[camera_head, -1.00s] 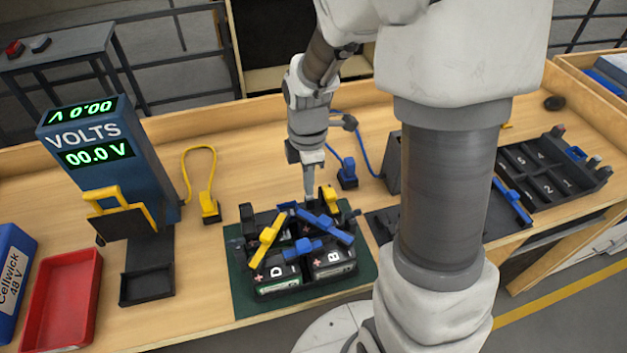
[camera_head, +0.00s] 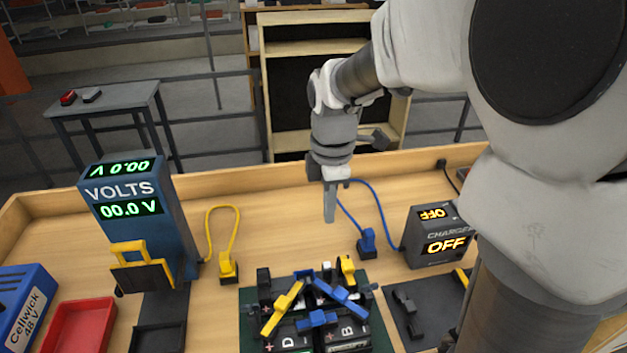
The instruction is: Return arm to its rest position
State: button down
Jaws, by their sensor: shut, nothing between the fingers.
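My gripper (camera_head: 330,217) is shut and empty. It points straight down and hangs in the air above the back of the workbench, behind the battery pack as seen here. My arm runs from it up to the right and covers much of the right side of the view. The battery pack (camera_head: 318,333) sits on a green mat (camera_head: 376,325), with yellow and blue bars lying across it. The lower edge of the pack is cut off by the frame.
A voltmeter (camera_head: 138,225) reading 00.0 V stands left. A charger (camera_head: 432,243) showing OFF stands right, partly behind my arm. A yellow plug (camera_head: 228,270) and a blue plug (camera_head: 367,243) stand on the bench. A red tray (camera_head: 80,328) lies front left.

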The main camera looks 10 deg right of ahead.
jog(key=s+d+r+m+t, duration=0.1)
jog(key=s+r+m+t, duration=0.1)
jog(key=s+m, duration=0.5)
jog(key=s+d+r+m+t, duration=0.1)
jog(key=s+r+m+t, duration=0.2)
jog(key=s+r+m, duration=0.2)
jog(key=shift+s+r+m, duration=0.3)
jog(key=shift+s+m, duration=1.25)
jog(key=shift+m, duration=1.45)
